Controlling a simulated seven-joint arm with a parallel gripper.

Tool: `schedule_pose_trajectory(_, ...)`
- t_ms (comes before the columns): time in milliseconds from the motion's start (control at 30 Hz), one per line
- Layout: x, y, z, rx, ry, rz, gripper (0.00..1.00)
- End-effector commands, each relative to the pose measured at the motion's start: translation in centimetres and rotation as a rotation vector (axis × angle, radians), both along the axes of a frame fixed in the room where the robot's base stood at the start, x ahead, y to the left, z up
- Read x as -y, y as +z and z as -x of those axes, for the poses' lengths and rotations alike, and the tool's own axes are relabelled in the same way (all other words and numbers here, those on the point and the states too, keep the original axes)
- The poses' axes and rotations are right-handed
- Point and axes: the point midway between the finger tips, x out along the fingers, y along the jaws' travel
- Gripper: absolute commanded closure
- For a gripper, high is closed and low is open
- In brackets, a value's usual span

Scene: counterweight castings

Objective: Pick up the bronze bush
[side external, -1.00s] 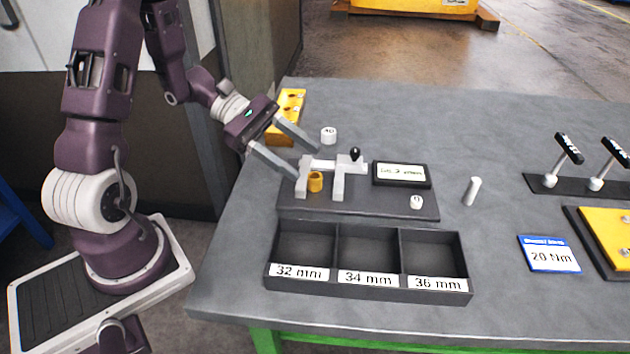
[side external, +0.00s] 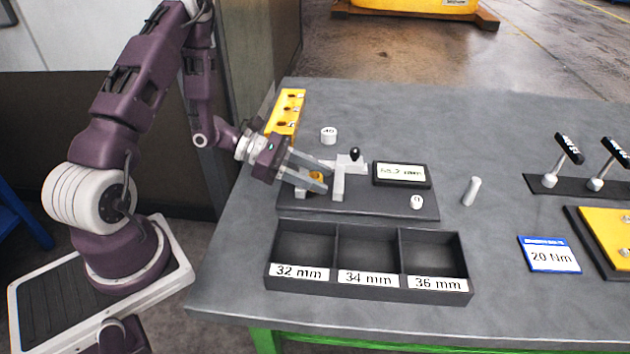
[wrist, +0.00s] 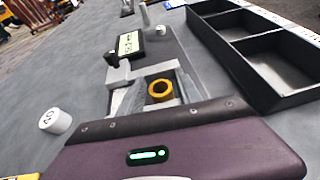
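The bronze bush (side external: 316,176) is a short golden ring at the grey measuring fixture (side external: 338,181), on a dark base plate. My gripper (side external: 322,180) is low at the fixture, its two fingers reaching in from the left around the bush. In the wrist view the bush (wrist: 160,90) shows its open bore and lies between the fingers, with a gap seen on each side. The gripper looks open. In the side view the fingers partly hide the bush and the fixture's left block.
A black tray (side external: 370,289) with compartments marked 32, 34 and 36 mm stands in front. A digital display (side external: 401,174) is right of the fixture. White cylinders (side external: 329,135) stand nearby. A yellow block (side external: 287,110) is behind my gripper. Free table lies around the upright grey pin (side external: 471,191).

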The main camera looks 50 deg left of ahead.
Motion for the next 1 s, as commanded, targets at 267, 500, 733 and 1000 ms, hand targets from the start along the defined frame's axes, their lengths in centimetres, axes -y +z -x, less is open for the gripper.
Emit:
schedule_pose_trajectory(267,0.0,0.0,0.0,0.0,0.0,0.0,1.0)
schedule_pose_trajectory(500,0.0,0.2,0.0,0.001,0.0,-0.001,1.0)
schedule_pose_trajectory(733,-0.1,3.5,0.0,0.005,0.0,-0.004,1.0)
schedule_pose_trajectory(1000,0.0,8.8,0.0,0.003,-0.003,-0.003,1.0)
